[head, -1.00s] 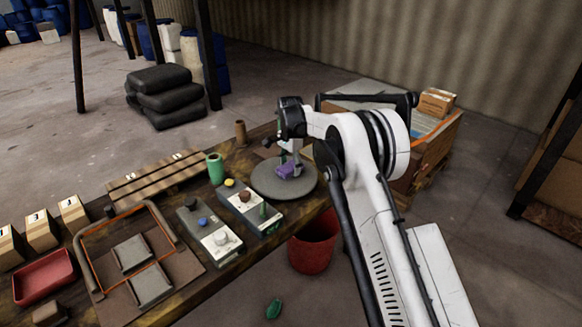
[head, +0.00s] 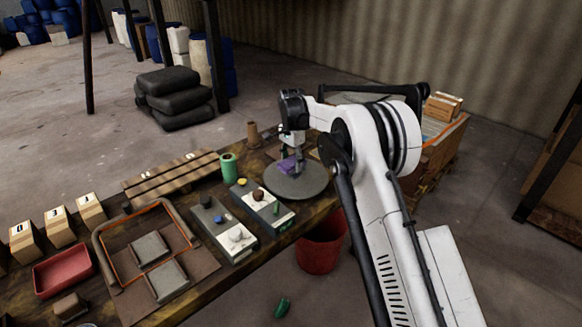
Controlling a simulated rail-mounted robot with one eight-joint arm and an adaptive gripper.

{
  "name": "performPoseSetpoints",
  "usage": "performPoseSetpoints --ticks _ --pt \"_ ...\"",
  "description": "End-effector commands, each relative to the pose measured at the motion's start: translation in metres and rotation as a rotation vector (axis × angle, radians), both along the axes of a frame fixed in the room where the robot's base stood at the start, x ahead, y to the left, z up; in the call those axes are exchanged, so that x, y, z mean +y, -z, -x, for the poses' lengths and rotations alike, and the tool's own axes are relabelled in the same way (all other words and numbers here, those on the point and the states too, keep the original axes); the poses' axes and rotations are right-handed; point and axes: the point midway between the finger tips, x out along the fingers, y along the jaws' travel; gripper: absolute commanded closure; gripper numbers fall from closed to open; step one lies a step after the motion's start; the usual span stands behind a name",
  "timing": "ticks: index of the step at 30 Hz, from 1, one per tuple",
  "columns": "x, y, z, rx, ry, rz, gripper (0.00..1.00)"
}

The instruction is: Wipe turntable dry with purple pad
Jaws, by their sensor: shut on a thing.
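The turntable (head: 305,188) is a round grey disc on the wooden bench, near its far right end. The purple pad (head: 288,164) is at the disc's far left part, under my gripper (head: 294,163). My gripper points down and is shut on the pad. The pad appears to touch the disc, though its underside is hidden. Whether the disc's surface is wet is too small to tell.
A green cup (head: 229,169) and two control boxes with knobs (head: 264,206) stand left of the turntable. A brown cylinder (head: 253,133) stands behind. A red bucket (head: 320,250) is on the floor below the bench edge. A red tray (head: 64,274) lies far left.

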Motion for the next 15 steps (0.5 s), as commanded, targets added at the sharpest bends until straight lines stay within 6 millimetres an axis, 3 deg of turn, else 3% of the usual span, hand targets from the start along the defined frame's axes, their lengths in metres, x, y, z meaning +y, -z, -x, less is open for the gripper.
performPoseSetpoints --ticks 9,15 --pt "-0.003 -0.029 -0.001 0.000 0.004 0.000 0.78" --pt "-0.004 -0.034 -0.001 0.000 0.004 0.000 0.78"
